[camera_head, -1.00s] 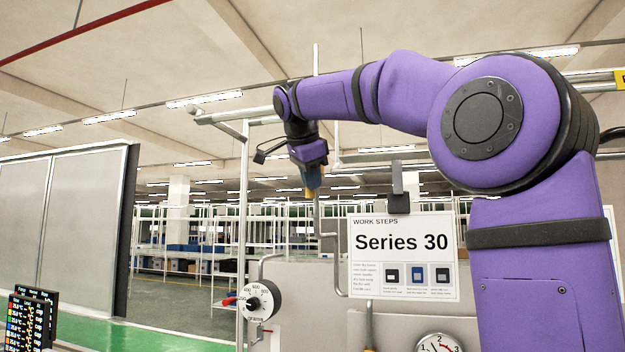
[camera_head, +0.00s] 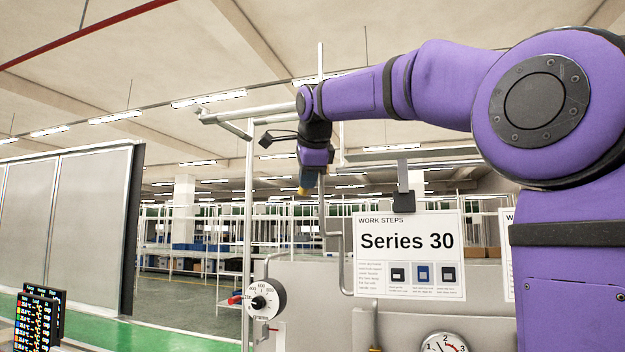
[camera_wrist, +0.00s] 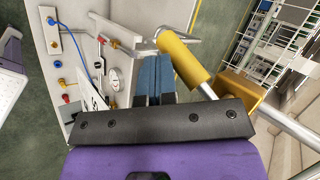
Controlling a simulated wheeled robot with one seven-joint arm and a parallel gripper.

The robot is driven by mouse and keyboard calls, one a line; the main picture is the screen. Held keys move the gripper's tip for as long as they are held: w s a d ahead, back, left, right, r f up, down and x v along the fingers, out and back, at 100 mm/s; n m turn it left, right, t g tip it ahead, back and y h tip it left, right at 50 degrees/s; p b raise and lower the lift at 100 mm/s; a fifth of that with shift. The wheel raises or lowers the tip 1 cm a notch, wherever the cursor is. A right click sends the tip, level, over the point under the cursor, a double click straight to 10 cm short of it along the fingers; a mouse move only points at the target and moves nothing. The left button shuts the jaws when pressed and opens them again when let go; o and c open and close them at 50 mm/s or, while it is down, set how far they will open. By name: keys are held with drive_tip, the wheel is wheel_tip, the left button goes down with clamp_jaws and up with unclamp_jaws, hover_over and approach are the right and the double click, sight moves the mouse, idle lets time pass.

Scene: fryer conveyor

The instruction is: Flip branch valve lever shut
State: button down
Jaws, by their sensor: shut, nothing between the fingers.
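My gripper (camera_head: 311,186) points down in front of the pipework in the head view. In the wrist view its two blue fingers (camera_wrist: 153,58) lie side by side, shut and empty. A yellow cylindrical grip (camera_wrist: 182,57), seemingly the branch valve lever, stands just right of the fingers and slants across the view. In the head view a yellow bit (camera_head: 302,190) shows beside the fingertips. A yellow block (camera_wrist: 245,92) sits on a silver pipe (camera_wrist: 292,128) at the right.
Vertical and horizontal grey pipes (camera_head: 248,200) run close to my gripper. Display screens (camera_head: 40,318) are at lower left.

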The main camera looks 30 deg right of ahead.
drive_tip(key=w+m+t+y, duration=0.1)
drive_tip(key=t, duration=0.1)
drive_tip(key=w+a+r+m+t+y, duration=0.1)
drive_tip(key=t, duration=0.2)
drive_tip(key=a+r+m+t+y, duration=0.1)
drive_tip(key=m+t, duration=0.1)
drive_tip(key=shift+w+r, duration=0.25)
drive_tip(key=shift+w, duration=0.15)
drive_tip(key=shift+a, duration=0.1)
